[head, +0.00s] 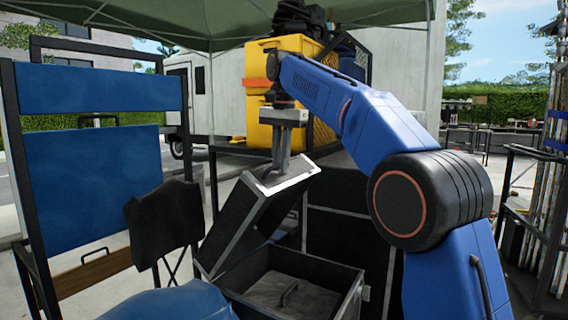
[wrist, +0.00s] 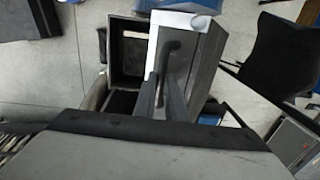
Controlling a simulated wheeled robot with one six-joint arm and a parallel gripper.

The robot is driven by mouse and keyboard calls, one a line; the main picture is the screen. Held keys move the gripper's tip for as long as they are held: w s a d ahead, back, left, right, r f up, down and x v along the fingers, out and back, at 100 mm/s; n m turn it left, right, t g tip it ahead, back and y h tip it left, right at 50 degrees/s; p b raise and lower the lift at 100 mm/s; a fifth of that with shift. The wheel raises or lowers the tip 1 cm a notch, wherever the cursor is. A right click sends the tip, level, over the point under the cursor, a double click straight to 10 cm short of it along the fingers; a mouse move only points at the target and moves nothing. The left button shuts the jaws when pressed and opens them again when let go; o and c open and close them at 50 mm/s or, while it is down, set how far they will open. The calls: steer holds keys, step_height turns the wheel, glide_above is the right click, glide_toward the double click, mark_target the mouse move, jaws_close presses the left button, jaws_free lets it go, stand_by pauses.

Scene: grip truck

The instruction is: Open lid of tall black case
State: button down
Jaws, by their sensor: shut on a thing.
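The tall black case (head: 352,302) stands open at the bottom centre of the head view, with a grey interior and a dark handle-like shape inside. Its black lid (head: 238,225), with pale metal edges, is raised and tilted steeply above the left side of the case. My gripper (head: 282,165) points down at the lid's upper end and is shut on the lid. In the wrist view the fingers (wrist: 163,88) meet the lid (wrist: 205,62) near a dark curved handle (wrist: 182,46). The case opening (wrist: 130,58) shows to the left. The exact contact is partly hidden.
Yellow bins (head: 272,125) sit behind my gripper. A rack of poles (head: 545,200) stands at the far right.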

steer(key=shift+w+a+f, duration=0.15)
steer(key=shift+f, duration=0.15)
steer(key=c, duration=1.8)
jaws_free()
steer(key=shift+r, duration=0.1)
